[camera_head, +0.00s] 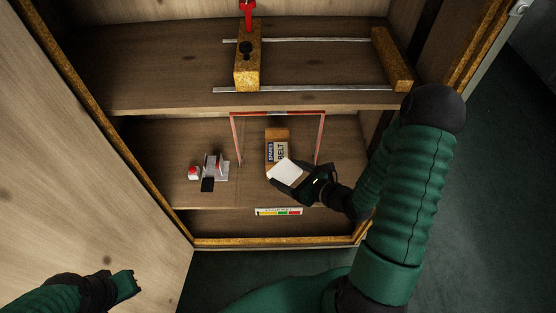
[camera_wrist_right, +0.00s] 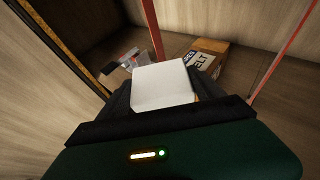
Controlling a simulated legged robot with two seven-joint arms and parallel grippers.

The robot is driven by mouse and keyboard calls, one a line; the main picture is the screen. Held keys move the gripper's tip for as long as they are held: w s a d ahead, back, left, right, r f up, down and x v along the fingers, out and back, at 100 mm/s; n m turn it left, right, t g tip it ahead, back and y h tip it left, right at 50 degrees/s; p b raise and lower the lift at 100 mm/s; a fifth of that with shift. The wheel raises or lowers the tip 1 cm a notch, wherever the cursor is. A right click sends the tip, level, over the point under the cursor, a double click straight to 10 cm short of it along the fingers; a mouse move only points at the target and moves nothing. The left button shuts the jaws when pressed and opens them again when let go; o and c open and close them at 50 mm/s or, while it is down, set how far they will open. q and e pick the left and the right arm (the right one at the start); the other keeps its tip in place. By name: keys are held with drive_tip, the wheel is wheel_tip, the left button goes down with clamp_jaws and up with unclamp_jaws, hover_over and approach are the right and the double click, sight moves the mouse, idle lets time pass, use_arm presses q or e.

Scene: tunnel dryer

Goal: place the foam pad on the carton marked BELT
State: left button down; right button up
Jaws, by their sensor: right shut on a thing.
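The foam pad (camera_head: 286,172) is a flat white block held in my right gripper (camera_head: 304,179). The gripper is shut on it, and the pad fills the space between the fingers in the right wrist view (camera_wrist_right: 163,86). The carton marked BELT (camera_head: 277,143) is a brown box with a white label on the lower shelf. It also shows in the right wrist view (camera_wrist_right: 211,51), beyond the pad. In the head view the pad overlaps the carton's near end; I cannot tell whether they touch. My left gripper (camera_head: 133,283) is at the lower left, far from the carton; its jaw opening is unclear.
A red-and-white frame (camera_head: 235,143) stands around the carton. Left of it are a small white bottle with a red cap (camera_head: 193,173) and a clear holder (camera_head: 217,166). The upper shelf (camera_head: 170,80) carries a wooden clamp with metal rails. A cabinet door (camera_head: 80,150) stands left.

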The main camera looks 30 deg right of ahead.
drive_tip(key=w+d+b, duration=0.1)
drive_tip(key=w+d, duration=0.1)
drive_tip(key=w, duration=0.3)
drive_tip(key=w+d+f+b, duration=0.1)
drive_tip(key=w+d, duration=0.1)
drive_tip(key=w, duration=0.3)
drive_tip(key=w+d+f+b, duration=0.1)
drive_tip(key=w+d, duration=0.2)
drive_tip(key=w, duration=0.2)
wheel_tip(320, 180, down, 3)
drive_tip(key=shift+s+a+f+b, duration=0.1)
drive_tip(key=shift+a+f+b, duration=0.1)
drive_tip(key=shift+b, duration=0.8)
drive_tip(key=o, duration=1.4)
drive_tip(key=shift+d, duration=0.1)
drive_tip(key=shift+o, duration=0.2)
